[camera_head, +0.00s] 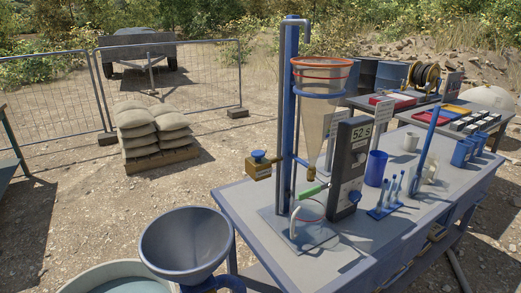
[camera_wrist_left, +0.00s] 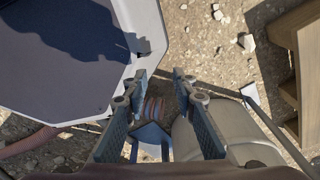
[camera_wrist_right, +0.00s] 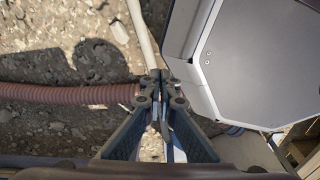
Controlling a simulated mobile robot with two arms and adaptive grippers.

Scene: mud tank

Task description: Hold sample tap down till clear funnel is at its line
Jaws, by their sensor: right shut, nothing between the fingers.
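The clear funnel (camera_head: 322,115) is a tall cone with a red rim, held in a blue ring beside a blue post on the grey table (camera_head: 240,205). A red line circles it near the top. It looks tan inside; I cannot tell its liquid level. A brass tap with a blue button (camera_head: 258,163) sticks out left of the post. A green-handled lever (camera_head: 309,190) is below the cone. In the left wrist view, my left gripper (camera_wrist_left: 165,75) is open and empty. In the right wrist view, my right gripper (camera_wrist_right: 160,75) is shut and empty. Neither shows in the head view.
A timer box (camera_head: 348,165) reads 52 s. A blue cup (camera_head: 376,168) and small blue bottles stand at right. Sandbags (camera_head: 150,130) lie behind. A red-brown hose (camera_wrist_right: 60,95) lies on the ground.

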